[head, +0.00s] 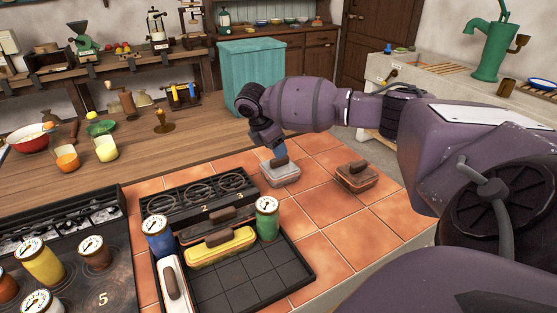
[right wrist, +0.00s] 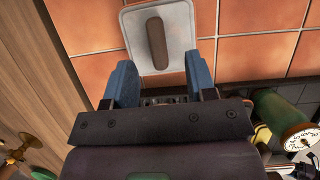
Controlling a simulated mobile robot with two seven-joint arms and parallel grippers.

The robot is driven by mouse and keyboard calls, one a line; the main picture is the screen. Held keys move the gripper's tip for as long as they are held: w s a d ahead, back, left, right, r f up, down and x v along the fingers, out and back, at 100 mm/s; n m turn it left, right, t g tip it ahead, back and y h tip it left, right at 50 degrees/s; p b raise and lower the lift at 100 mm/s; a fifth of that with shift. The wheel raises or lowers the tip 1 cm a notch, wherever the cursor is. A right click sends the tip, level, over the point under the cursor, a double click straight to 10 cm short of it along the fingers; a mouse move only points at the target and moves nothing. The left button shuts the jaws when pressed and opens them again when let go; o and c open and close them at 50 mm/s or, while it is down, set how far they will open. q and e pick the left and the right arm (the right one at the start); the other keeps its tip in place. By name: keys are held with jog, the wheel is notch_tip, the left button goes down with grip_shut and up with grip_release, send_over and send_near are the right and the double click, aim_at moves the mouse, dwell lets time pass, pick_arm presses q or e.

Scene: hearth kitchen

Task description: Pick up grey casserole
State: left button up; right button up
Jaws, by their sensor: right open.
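The grey casserole (head: 283,181) stands on the orange tiled counter, with a pale lid and a brown bar handle. My right gripper (head: 279,153) is right above it in the head view and hides part of the lid. In the right wrist view, the grey casserole (right wrist: 184,28) lies just past the blue fingertips of my right gripper (right wrist: 159,66). The jaws are open and empty, one finger to each side of the handle's near end. I cannot tell whether they touch the lid. My left gripper is not in view.
A reddish-brown casserole (head: 372,182) stands to the right on the tiles. A dark tray (head: 300,275) in front holds a yellow casserole (head: 221,250), a white one (head: 175,289) and a green jar (head: 267,222). A large teal bin (head: 250,75) stands behind. Bare tiles lie between the casseroles.

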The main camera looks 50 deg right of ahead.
aim_at(280, 168)
jog(key=x, duration=0.3)
jog(key=b+x, duration=0.1)
jog(key=shift+w+a+f, duration=0.15)
jog(key=shift+w+f, duration=0.05)
jog(key=shift+f, duration=0.25)
jog(key=shift+r, duration=0.15)
jog(key=shift+c, duration=0.3)
grip_shut()
